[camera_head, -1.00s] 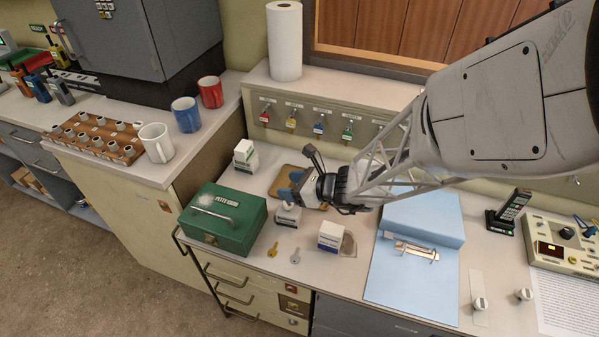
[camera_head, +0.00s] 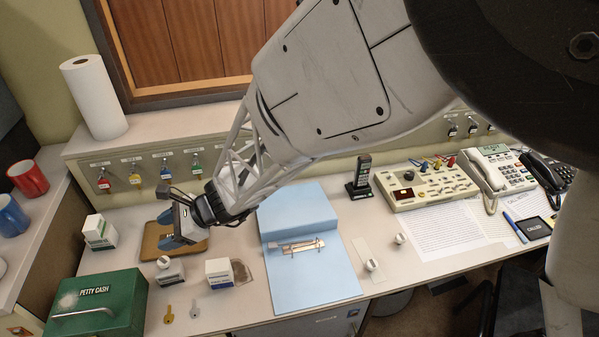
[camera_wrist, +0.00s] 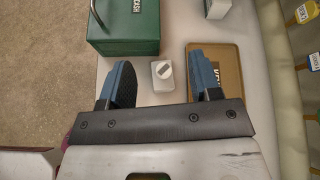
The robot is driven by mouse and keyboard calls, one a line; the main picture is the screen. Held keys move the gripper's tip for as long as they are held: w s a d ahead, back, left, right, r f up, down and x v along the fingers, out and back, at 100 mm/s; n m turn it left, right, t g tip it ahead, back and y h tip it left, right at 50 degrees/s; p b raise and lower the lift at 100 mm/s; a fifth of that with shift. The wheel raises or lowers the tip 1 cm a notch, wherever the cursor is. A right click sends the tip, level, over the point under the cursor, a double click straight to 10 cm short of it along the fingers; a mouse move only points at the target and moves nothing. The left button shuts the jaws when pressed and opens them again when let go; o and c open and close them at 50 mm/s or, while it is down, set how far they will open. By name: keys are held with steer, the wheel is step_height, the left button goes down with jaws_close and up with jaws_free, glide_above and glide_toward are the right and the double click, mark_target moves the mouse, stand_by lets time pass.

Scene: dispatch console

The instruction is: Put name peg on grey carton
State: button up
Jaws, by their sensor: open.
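A grey-white name peg (camera_head: 163,262) sits on top of a small grey carton (camera_head: 170,275) on the desk, between the green cash box and a blue-labelled carton. In the wrist view the peg (camera_wrist: 163,70) also rests on the carton's top (camera_wrist: 158,84), seen between my fingers. The peg looks apart from both fingers. Two more pegs stand at right, one on a pale strip (camera_head: 372,265) and one on the bare desk (camera_head: 400,239).
The green petty cash box (camera_head: 98,308) is left of the carton. A blue-labelled carton (camera_head: 219,274) and a green-labelled carton (camera_head: 100,232) stand near. Two keys (camera_head: 168,314) lie in front. A blue folder (camera_head: 300,245) lies to the right, with a handset (camera_head: 362,178) behind.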

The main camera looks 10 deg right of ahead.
steer(key=s+d+r+n+h, duration=0.4)
steer(key=s+d+r+n, duration=0.1)
steer(key=d, duration=0.7)
steer(key=s+d+r+n+t+h, duration=0.1)
steer(key=s+d+r+n+h, duration=0.3)
steer(key=d, duration=0.8)
steer(key=s+d+r+n+t+h, duration=0.1)
steer(key=s+d+r+n+h, duration=0.3)
steer(key=d, duration=0.8)
steer(key=s+r+n, duration=0.2)
steer(key=s+r, duration=0.1)
steer(key=r, duration=0.1)
steer(key=shift+r+n+h, duration=0.2)
steer(key=shift+n+h, duration=0.1)
steer(key=shift+h, duration=0.1)
